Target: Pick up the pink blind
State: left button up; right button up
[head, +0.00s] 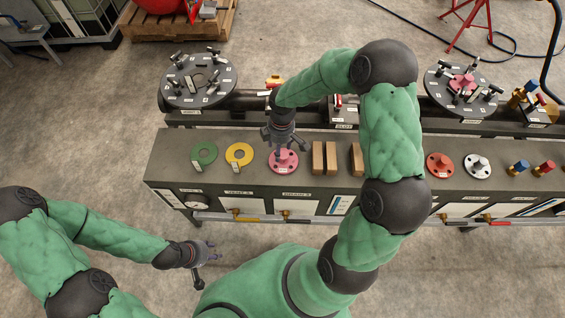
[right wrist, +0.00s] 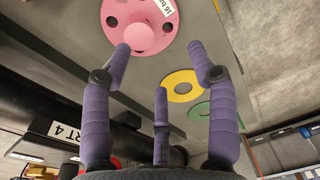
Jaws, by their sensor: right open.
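The pink blind (head: 284,163), a round flange with bolt holes, a raised knob and a white label, lies on the grey bench top. In the right wrist view the pink blind (right wrist: 143,22) is at the top, partly cut off by the frame. My right gripper (head: 280,142) is just above it, fingers pointing down. In the right wrist view its purple fingers (right wrist: 160,75) are spread with nothing between them; the blind's knob is near the left fingertip. Contact cannot be told. My left gripper (head: 207,252) is empty and its fingers look spread, in front of the bench over the floor.
A green ring (head: 204,153) and a yellow ring (head: 239,154) lie left of the blind. Brown blocks (head: 318,158) stand close on its right. A red blind (head: 440,165) and a white one (head: 477,166) lie farther right. Spool flanges (head: 198,82) with clamps rise behind.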

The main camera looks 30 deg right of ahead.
aim_at(284, 155)
jog(key=shift+w+d+r+n+h, duration=0.2)
jog(key=shift+d+r, duration=0.25)
jog(key=shift+d, duration=0.2)
jog(key=shift+w+d+r+n+h, duration=0.1)
jog(key=shift+d+r+n+h, duration=0.1)
jog(key=shift+d+r, duration=0.35)
jog(key=shift+d+f, duration=0.2)
notch_tip(284, 155, down, 5)
jog(key=shift+f+b, duration=0.1)
jog(key=shift+b, duration=1.05)
jog(key=f, duration=0.1)
jog(key=f+b, duration=0.1)
jog(key=f, duration=0.1)
jog(key=f+b, duration=0.1)
jog(key=shift+a+f, duration=0.15)
jog(key=shift+a, duration=0.2)
jog(key=shift+f+b, duration=0.3)
jog(key=shift+f, duration=0.2)
jog(key=shift+r, duration=0.1)
grip_shut()
